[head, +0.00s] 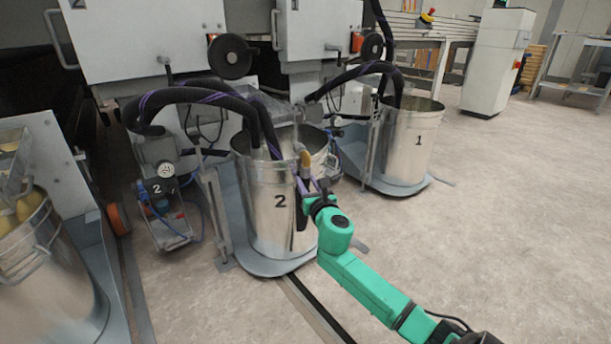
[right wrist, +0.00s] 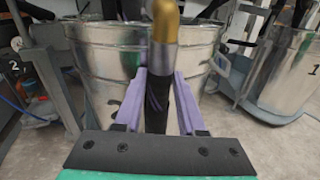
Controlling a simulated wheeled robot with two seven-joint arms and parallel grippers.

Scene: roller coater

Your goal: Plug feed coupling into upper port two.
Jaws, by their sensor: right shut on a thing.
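My right gripper (head: 312,188) is at the right rim of the steel bucket marked 2 (head: 262,215). Its purple fingers (right wrist: 162,100) are shut on the feed coupling (right wrist: 166,28), a piece with a brass-gold end and a grey upper part, on a dark hose. The coupling's brass part (head: 305,159) points up, just above the bucket rim in the head view. The grey coater housing marked 2 (head: 145,40) stands behind the bucket. I cannot pick out upper port two. My left gripper is not in view.
A second steel bucket marked 1 (head: 408,150) stands farther right, with dark hoses over it. Thick dark hoses (head: 200,95) arch into bucket 2. A small pump with a gauge marked 2 (head: 160,180) stands to its left. The floor at right (head: 500,240) is clear.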

